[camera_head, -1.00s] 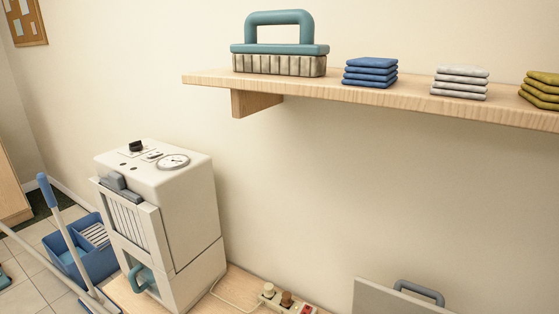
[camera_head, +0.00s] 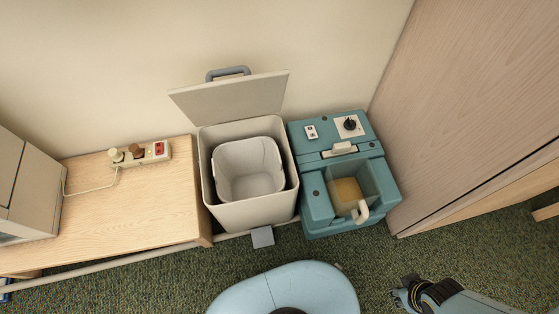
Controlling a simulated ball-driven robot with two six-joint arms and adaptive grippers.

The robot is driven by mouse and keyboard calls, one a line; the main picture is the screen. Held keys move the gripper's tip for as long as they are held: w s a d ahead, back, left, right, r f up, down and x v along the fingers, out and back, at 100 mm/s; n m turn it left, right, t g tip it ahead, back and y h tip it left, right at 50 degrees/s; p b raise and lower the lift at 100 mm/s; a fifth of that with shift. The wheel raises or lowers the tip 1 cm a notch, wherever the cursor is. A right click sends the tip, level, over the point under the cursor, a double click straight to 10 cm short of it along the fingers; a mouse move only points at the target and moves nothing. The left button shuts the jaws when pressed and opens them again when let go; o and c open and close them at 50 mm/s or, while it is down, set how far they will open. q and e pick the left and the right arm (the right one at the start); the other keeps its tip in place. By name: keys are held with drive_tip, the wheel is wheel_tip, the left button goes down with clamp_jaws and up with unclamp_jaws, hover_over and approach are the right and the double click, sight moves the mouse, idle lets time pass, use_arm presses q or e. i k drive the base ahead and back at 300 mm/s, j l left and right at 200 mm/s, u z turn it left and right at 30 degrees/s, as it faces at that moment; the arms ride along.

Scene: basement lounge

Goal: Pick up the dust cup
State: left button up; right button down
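A dust cup (camera_head: 348,190) sits in the open front recess of a teal machine (camera_head: 318,207), right of the middle. I see tan contents in it and a cream handle (camera_head: 361,212) sticking out towards me. My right gripper (camera_head: 398,297) is at the lower right over the green carpet, below the machine and apart from the cup. It is small and partly cut off by the frame, so I cannot tell if it is open or shut. My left gripper is out of view.
A bin (camera_head: 246,217) with a raised lid (camera_head: 230,97) and an inner bucket stands left of the machine. A low wooden bench (camera_head: 150,215) holds a power strip (camera_head: 150,152). A wooden cabinet (camera_head: 465,100) stands close on the right. Carpet (camera_head: 385,252) lies clear in front.

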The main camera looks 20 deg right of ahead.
sight(352, 185)
drive_tip(key=z, duration=1.55)
drive_tip(key=k+j+u, duration=0.55)
drive_tip(key=j, duration=0.3)
drive_tip(key=k, duration=0.1)
